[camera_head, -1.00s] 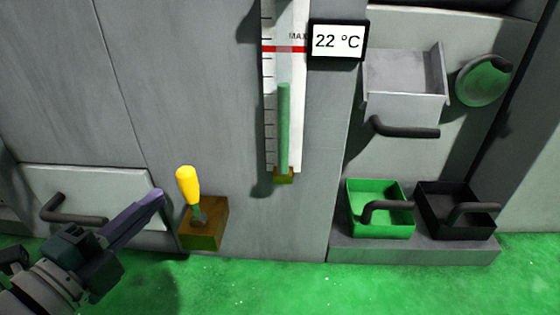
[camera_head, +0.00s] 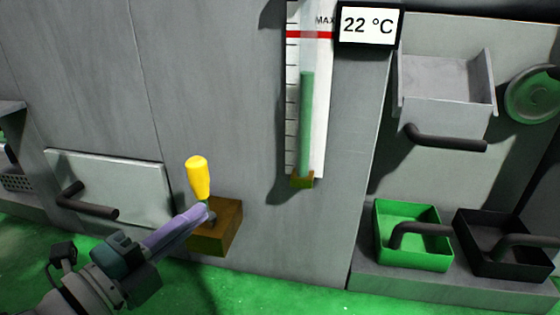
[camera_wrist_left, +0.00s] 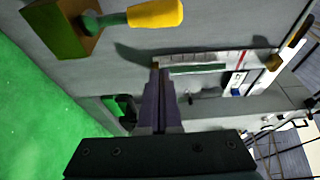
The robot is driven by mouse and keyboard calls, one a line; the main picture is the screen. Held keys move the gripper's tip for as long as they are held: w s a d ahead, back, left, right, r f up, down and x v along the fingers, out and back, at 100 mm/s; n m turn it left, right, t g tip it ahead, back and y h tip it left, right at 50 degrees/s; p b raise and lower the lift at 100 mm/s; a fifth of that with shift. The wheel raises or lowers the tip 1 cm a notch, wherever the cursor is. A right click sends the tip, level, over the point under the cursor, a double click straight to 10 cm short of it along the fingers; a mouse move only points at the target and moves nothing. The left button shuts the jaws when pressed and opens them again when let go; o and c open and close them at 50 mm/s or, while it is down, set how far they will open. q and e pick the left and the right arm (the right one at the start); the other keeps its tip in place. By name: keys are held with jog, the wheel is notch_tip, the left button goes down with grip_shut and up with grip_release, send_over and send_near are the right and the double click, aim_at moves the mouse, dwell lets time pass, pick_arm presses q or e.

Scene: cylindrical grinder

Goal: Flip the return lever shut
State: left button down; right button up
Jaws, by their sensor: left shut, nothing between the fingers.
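The return lever (camera_head: 198,177) has a yellow handle that stands nearly upright on a brown-gold block (camera_head: 228,236) on the grey machine front. In the left wrist view the lever's yellow handle (camera_wrist_left: 155,13) and green stem show at the top, with the block (camera_wrist_left: 62,28) at upper left. My left gripper (camera_head: 204,211) is shut and empty. In the head view its purple fingertips overlap the lever's base, just below the yellow handle. In the left wrist view the fingertips (camera_wrist_left: 160,72) point past the handle with a visible gap, so contact is not clear. My right gripper is not in view.
A level gauge (camera_head: 306,120) and a 22 °C display (camera_head: 369,25) are up and right of the lever. A handled panel (camera_head: 135,180) is at left. A green bin (camera_head: 412,262), a black bin (camera_head: 490,268) and a grey tray (camera_head: 445,95) are at right. Green floor lies below.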

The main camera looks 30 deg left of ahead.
aim_at(202, 194)
pick_arm(q)
jog(key=w+a+b, duration=0.3)
jog(key=w+b, duration=0.2)
jog(key=w, duration=0.2)
jog(key=shift+w, duration=0.1)
dwell(0.4)
